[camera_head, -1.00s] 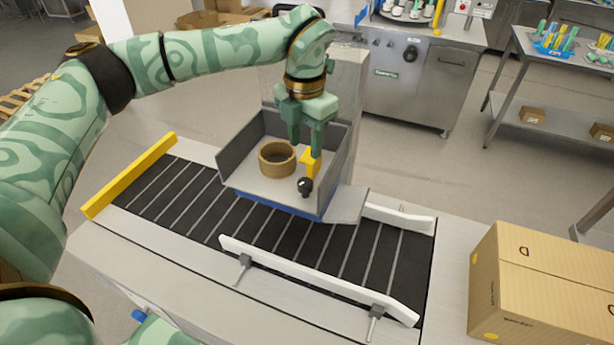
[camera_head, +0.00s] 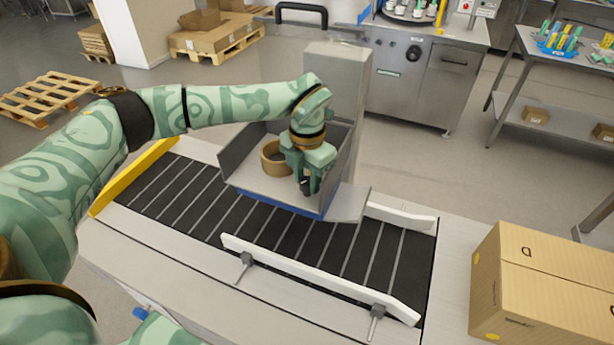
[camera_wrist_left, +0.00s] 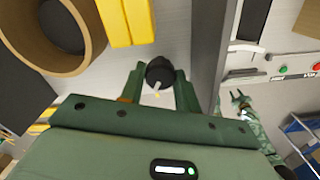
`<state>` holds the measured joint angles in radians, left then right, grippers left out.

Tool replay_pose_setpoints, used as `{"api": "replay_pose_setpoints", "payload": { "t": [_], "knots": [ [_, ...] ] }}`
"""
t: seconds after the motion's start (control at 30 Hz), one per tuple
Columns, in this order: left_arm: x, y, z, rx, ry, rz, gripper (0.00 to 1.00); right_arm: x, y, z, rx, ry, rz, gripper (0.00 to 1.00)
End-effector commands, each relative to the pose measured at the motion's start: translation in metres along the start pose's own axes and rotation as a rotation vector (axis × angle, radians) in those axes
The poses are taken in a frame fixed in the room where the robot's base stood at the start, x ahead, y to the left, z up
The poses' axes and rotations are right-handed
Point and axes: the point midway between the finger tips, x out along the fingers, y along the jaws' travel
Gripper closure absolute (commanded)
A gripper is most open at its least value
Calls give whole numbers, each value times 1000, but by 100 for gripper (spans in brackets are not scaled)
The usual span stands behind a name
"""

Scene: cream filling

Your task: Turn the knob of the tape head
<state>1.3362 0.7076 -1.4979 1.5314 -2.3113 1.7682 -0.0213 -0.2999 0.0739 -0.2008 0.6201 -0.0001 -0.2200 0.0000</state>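The tape head's black knob (camera_wrist_left: 158,72) with a pale pointer lies between the fingertips of my left gripper (camera_wrist_left: 160,80) in the left wrist view. The fingers stand on both sides of it, very close; I cannot tell whether they press on it. In the head view my left gripper (camera_head: 306,184) reaches down into the grey tape head (camera_head: 235,160), and the knob (camera_head: 306,187) is partly covered. A brown tape roll (camera_head: 270,158) is beside the gripper. The yellow part (camera_wrist_left: 126,22) shows in the wrist view.
The tape head's grey walls stand close around the gripper; one wall (camera_wrist_left: 208,50) runs just right of it in the wrist view. A black conveyor (camera_head: 190,200) with white guide rails (camera_head: 320,278) passes below. A cardboard box (camera_head: 550,280) stands at the right.

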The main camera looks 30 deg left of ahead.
Motion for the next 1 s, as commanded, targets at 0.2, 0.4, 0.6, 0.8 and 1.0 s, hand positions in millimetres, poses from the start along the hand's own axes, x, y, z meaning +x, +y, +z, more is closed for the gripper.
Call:
{"api": "replay_pose_setpoints", "payload": {
  "t": [0.2, 0.4, 0.6, 0.8, 1.0],
  "knots": [
    [0, 0, 0, -4, 0, 0, 91, 0, 2, 0, -1, 0, 2, 64],
    [-2, 0, 0, -52, -1, 0, 90, -4, 4, 0, -3, 0, 6, 64],
    [-2, 0, 0, -172, -1, 1, 90, -11, 7, -1, -3, 1, 8, 64],
    [-3, 0, 0, -312, -1, 1, 90, -18, 7, -2, -3, 3, 9, 64],
    [-2, 0, 1, -429, -2, 0, 90, -22, 8, -3, -2, 4, 10, 64]
  ]
}}
